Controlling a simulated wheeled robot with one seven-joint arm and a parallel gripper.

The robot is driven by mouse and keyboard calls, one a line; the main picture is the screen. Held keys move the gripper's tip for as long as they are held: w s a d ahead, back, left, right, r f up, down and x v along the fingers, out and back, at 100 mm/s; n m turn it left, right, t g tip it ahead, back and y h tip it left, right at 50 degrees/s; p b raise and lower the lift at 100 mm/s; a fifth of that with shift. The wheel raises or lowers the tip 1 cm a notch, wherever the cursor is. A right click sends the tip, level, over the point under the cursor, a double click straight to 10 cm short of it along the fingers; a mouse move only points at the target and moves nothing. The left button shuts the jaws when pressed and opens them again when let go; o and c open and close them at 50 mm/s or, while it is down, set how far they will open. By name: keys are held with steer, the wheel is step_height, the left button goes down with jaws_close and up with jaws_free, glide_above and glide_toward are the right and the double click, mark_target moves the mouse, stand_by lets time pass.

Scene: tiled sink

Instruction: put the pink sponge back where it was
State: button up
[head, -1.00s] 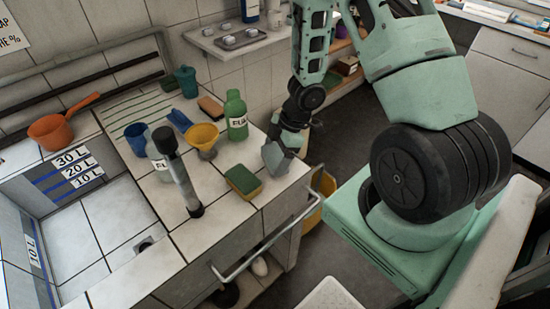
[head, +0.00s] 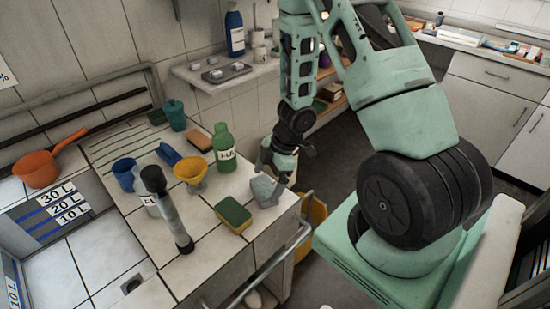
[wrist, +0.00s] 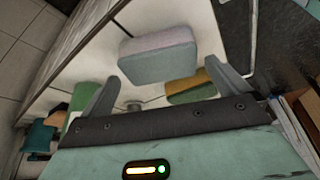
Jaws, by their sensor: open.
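The pale pink sponge (wrist: 158,48) lies on the tiled counter in the wrist view, its other face greenish-grey. In the head view it is a greyish block (head: 265,190) near the counter's right edge, just below my gripper (head: 283,170). In the wrist view my gripper (wrist: 165,90) is open, with one finger at each side of the picture. The sponge shows ahead of the gap between the fingers, not gripped. The head view does not show clearly whether a finger touches it.
A green-and-yellow sponge (head: 233,217) lies close by. A yellow funnel (head: 192,173), green bottle (head: 223,150), blue cup (head: 125,172) and dark-topped grey cylinder (head: 172,212) crowd the counter. A metal rail (head: 272,262) runs along its front. The sink is at left.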

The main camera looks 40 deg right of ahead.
steer(key=p+v, duration=0.3)
steer(key=v, duration=0.6)
steer(key=w+a+r+m+t+h, duration=0.1)
steer(key=w+a+r+t+h, duration=0.1)
steer(key=w+a+r, duration=0.35)
steer(key=a+r+m+h, duration=0.25)
steer(key=a+r, duration=0.35)
steer(key=a, duration=0.3)
steer(key=s+a+r+m+g, duration=0.1)
steer(key=s+a+r, duration=0.1)
steer(key=s+a, duration=0.4)
steer(key=s+a+r+m+g, duration=0.1)
steer(key=s+a, duration=0.5)
steer(key=s, duration=0.9)
step_height(320, 180, up, 3)
steer(key=shift+s+a+f+g+y, duration=0.2)
steer(key=shift+s+g+y, duration=0.2)
steer(key=shift+g, duration=0.4)
